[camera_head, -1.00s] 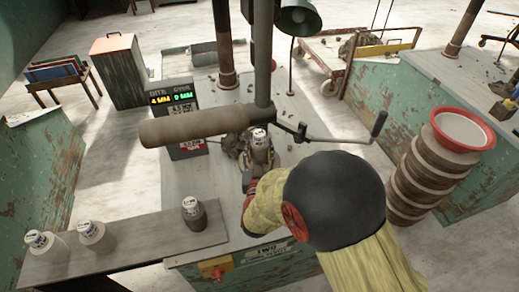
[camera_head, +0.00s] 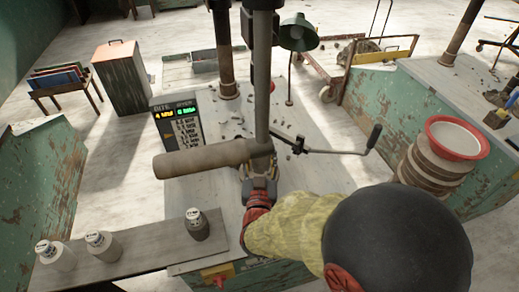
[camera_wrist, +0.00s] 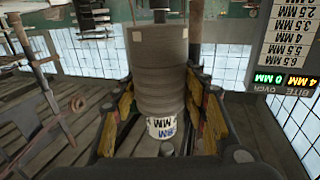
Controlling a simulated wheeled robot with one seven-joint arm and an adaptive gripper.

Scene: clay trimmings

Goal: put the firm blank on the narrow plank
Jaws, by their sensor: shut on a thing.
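My gripper (camera_head: 258,190) is at the bench machine, just below its horizontal brown roller. In the wrist view my gripper (camera_wrist: 163,118) has its yellow-padded fingers on both sides of a grey ribbed cylindrical blank (camera_wrist: 160,75) with a white labelled cap, and is shut on it. In the head view the roller and my gripper hide most of this blank. The narrow plank (camera_head: 140,258) lies at the lower left. On it stand two pale blanks (camera_head: 103,245) (camera_head: 58,257) at the left and a darker one (camera_head: 197,225) near its right end. Which blank is firm I cannot tell.
The roller (camera_head: 205,158) and a vertical post (camera_head: 262,90) stand close above my gripper, with a crank (camera_head: 372,138) at the right. A display board (camera_head: 180,125) stands behind the roller. A stack of discs with a red-rimmed basin (camera_head: 455,136) is at the right. The plank has bare room between its blanks.

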